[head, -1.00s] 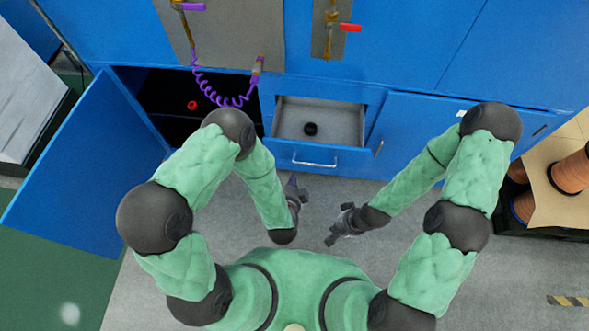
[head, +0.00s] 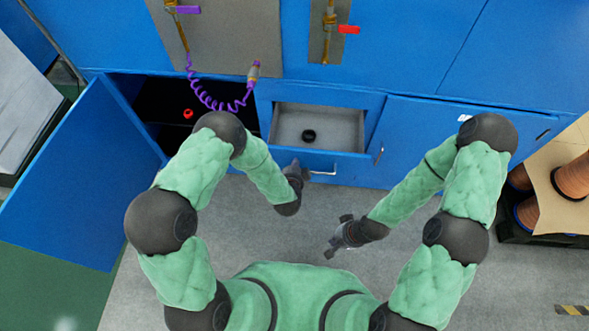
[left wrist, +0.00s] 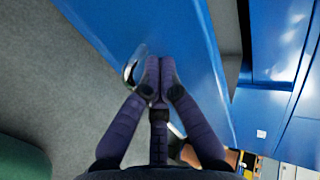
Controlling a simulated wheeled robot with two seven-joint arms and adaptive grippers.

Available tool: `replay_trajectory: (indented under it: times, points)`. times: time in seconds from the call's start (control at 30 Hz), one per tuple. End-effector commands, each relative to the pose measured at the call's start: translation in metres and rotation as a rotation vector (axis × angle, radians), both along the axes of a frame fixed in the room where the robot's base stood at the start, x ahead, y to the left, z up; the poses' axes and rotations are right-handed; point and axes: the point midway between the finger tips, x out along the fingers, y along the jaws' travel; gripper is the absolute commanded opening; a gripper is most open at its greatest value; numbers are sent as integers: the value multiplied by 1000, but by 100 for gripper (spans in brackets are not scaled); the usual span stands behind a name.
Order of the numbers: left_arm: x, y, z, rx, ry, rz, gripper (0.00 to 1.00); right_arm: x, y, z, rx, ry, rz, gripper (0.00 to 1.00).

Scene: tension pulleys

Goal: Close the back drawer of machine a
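The open drawer (head: 350,165) sticks out of the blue machine in the head view, with a grey inside and a metal handle (head: 323,173) on its blue front. A black ring-shaped part (head: 309,135) lies in it. My left gripper (head: 298,168) is at the left part of the drawer front, beside the handle. In the left wrist view its fingers (left wrist: 157,75) are together and point at the blue drawer front (left wrist: 185,40), with the handle (left wrist: 134,64) just left of them. I cannot tell whether they touch the front. My right gripper (head: 337,236) is open and empty, away from the drawer.
A blue cabinet door (head: 85,175) stands open at left, with a red part (head: 188,114) inside the dark compartment. A purple coiled hose (head: 212,101) hangs above it. Copper-coloured spools (head: 573,175) stand at far right. Grey floor before the drawer is free.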

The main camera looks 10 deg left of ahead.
Motion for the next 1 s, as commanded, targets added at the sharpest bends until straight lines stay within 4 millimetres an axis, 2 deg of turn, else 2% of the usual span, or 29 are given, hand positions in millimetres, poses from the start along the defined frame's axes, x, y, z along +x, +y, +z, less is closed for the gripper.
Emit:
replay_trajectory:
  times: [0.37, 0.53, 0.67, 1.0]
  points:
    - [2, 0, 0, 0, 0, 0, 0, 0, 0, 0, 0, 0, 0, 0]
    - [15, 0, 0, 1, -2, 1, 0, 0, 0, -4, 0, 0, 0, 0]
    - [37, 0, -1, -1, -5, 2, 0, 0, 0, -10, 0, 0, 0, 0]
    - [121, 0, -1, 0, -5, 1, 0, 0, 0, -29, 0, 0, 0, 0]
